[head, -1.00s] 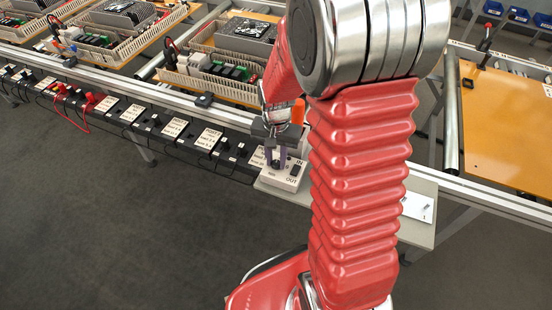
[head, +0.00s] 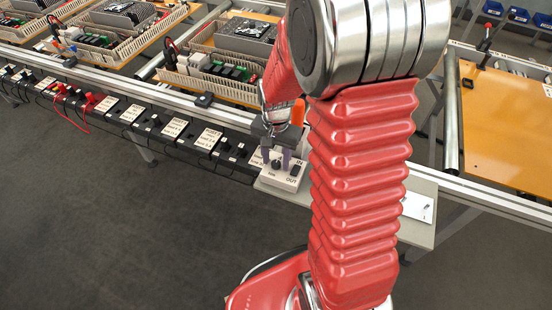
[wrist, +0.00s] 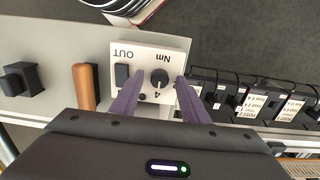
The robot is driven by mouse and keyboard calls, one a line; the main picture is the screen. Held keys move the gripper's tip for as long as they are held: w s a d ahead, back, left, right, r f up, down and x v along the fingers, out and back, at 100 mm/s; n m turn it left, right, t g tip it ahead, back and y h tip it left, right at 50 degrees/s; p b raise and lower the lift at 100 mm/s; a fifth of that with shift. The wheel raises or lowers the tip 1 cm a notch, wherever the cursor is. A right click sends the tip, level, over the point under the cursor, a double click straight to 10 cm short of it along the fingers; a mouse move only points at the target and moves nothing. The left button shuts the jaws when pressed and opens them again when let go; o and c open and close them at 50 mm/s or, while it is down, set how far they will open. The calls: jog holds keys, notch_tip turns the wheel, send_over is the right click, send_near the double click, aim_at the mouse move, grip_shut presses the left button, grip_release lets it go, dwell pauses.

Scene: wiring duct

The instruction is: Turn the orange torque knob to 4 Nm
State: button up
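The only torque knob I see is black, not orange. It is a small round knob (wrist: 159,78) on a white box (wrist: 152,54) marked "Nm", "OUT" and "4". In the wrist view the "4" is printed just below the knob; the knob's pointer is too small to read. My gripper (wrist: 159,76) is open, with one purple finger on each side of the knob and gaps between. In the head view my gripper (head: 275,158) is over the same white box (head: 290,181).
A black rocker switch (wrist: 122,76) is on the box, close to one finger. Another black block (wrist: 21,79) stands on the grey shelf (wrist: 52,48). A row of black terminals with white labels (head: 208,139) runs along the bench edge to the left.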

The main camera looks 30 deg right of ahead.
aim_at(276, 162)
notch_tip(276, 162, up, 14)
jog(key=shift+f, duration=0.15)
dwell(0.7)
dwell(0.5)
jog(key=s+a+r+n+t, duration=0.2)
jog(key=s+a+r+n, duration=0.2)
jog(key=s, duration=0.3)
jog(key=s+a+r+n+t, duration=0.3)
jog(key=s+a+r+n, duration=0.1)
jog(key=s+r+n, duration=0.1)
jog(key=shift+s+a+r+n+t, duration=0.35)
jog(key=shift+s+r, duration=0.3)
jog(key=shift+s, duration=0.6)
jog(key=shift+c, duration=0.7)
